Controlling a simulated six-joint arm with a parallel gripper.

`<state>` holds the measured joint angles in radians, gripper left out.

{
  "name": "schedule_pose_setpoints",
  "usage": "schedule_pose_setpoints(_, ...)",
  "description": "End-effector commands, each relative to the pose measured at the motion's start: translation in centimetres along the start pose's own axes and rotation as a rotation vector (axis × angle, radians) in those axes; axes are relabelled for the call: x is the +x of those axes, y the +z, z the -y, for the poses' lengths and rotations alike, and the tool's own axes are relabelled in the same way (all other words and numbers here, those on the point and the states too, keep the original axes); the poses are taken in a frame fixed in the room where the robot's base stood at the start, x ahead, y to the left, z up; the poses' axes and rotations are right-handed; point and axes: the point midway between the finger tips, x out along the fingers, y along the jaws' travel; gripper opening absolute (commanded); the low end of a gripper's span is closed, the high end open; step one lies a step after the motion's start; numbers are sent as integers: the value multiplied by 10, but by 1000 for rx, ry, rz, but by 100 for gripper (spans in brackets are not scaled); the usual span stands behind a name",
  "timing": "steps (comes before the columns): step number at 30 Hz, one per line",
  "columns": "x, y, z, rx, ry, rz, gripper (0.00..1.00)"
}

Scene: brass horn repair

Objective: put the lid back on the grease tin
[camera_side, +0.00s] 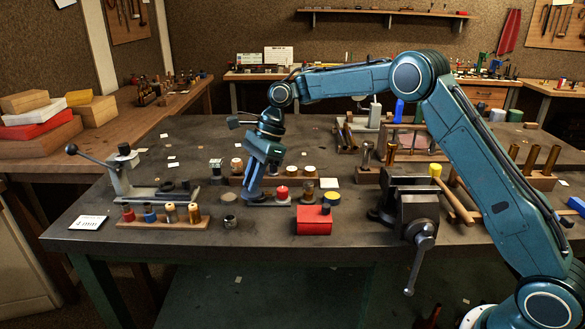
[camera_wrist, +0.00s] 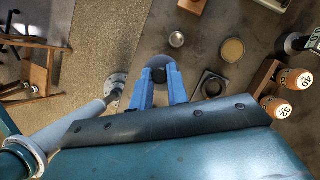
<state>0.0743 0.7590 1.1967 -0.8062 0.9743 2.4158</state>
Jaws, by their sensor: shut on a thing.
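My gripper (camera_side: 252,197) points down over the middle of the bench in the side view. In the wrist view its blue fingers (camera_wrist: 160,76) are shut on a dark round piece (camera_wrist: 158,60), which looks like the lid; the fingers hide part of it. A low round tin with a yellow top (camera_side: 332,198), which looks like the grease tin, stands to the right of my gripper in the side view. A round tan-topped thing (camera_wrist: 232,50) lies ahead and right of the fingers in the wrist view. I cannot tell whether these two are the same.
A red box (camera_side: 314,221) and a red cylinder (camera_side: 282,192) stand near my gripper. A small dark cup (camera_side: 229,221) is left of it. A spool rack (camera_side: 165,222) stands front left, a vise (camera_side: 415,208) right. The front bench strip is mostly clear.

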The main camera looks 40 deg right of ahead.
Motion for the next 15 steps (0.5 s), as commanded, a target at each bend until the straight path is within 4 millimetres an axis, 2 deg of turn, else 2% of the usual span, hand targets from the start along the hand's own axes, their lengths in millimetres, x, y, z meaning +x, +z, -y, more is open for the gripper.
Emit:
schedule_pose_setpoints(5, -1, -4, 0, 1, 0, -1, 0)
schedule_pose_setpoints(8, -5, -12, 2, 2, 0, -2, 0)
schedule_pose_setpoints(11, -10, -28, 3, 3, 0, -4, 0)
schedule_pose_setpoints(15, -23, -60, 4, 4, -1, -7, 0)
